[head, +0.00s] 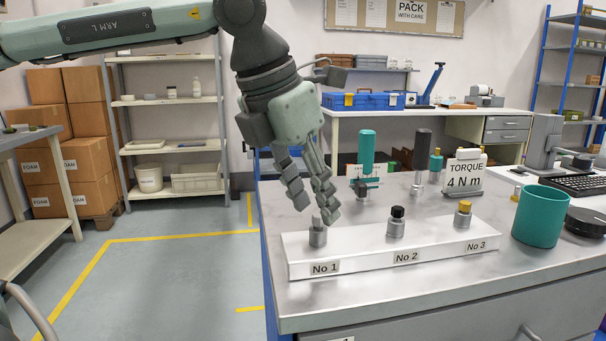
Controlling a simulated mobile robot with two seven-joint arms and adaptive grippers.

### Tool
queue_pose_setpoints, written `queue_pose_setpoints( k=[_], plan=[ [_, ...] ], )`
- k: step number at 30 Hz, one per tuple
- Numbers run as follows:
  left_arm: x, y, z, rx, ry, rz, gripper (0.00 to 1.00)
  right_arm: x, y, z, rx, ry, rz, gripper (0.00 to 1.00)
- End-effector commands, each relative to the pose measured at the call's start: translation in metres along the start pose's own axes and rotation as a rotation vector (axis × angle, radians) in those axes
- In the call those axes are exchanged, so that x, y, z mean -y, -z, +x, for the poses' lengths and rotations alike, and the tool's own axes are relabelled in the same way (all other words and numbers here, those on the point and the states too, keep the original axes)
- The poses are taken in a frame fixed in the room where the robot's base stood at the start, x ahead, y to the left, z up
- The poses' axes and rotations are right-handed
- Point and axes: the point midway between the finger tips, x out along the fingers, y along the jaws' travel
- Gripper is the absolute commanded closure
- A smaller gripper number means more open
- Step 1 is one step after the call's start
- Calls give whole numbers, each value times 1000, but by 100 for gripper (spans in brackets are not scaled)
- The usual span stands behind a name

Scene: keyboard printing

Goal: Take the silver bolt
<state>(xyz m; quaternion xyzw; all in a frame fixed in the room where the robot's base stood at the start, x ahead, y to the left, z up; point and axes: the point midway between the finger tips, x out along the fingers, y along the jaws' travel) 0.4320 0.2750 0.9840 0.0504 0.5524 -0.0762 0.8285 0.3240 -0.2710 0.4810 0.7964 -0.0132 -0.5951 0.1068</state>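The white block (370,262) on the workbench has three labelled places, No 1, No 2 and No 3. A silver bolt (317,231) stands upright at No 1. A black-topped bolt (397,224) stands at No 2 and a gold-topped bolt (463,215) at No 3. My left gripper (315,206) points down just above the silver bolt, its fingers apart with a gap between them. The fingertips partly overlap the bolt's top in the picture, and I cannot tell whether they touch it. My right gripper is not in view.
A teal cup (540,216) stands right of the block. Behind it are a torque sign (465,172), a teal-handled driver (367,152) and a dark-handled one (422,150). The bench's left edge lies close to No 1. Bare bench top (400,293) lies before the block.

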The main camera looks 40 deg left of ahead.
Motion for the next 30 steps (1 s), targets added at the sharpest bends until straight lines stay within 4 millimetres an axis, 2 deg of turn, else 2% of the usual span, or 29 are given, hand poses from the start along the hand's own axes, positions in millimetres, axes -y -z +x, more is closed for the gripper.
queue_pose_setpoints(
  k=[6, 14, 24, 27, 28, 30],
  plan=[
    [0, 0, 17, -1, 0, 0, 61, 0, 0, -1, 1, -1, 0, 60],
    [0, 0, 18, -1, 0, -1, 61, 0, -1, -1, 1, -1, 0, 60],
    [0, 0, 18, -1, -1, -1, 100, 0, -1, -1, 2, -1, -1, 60],
    [0, 0, 18, 0, -1, -1, 100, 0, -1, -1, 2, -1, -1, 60],
    [0, 0, 18, -1, -1, -1, 89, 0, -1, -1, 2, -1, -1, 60],
    [0, 0, 18, -1, -1, -1, 97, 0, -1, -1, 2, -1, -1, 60]
  ],
)
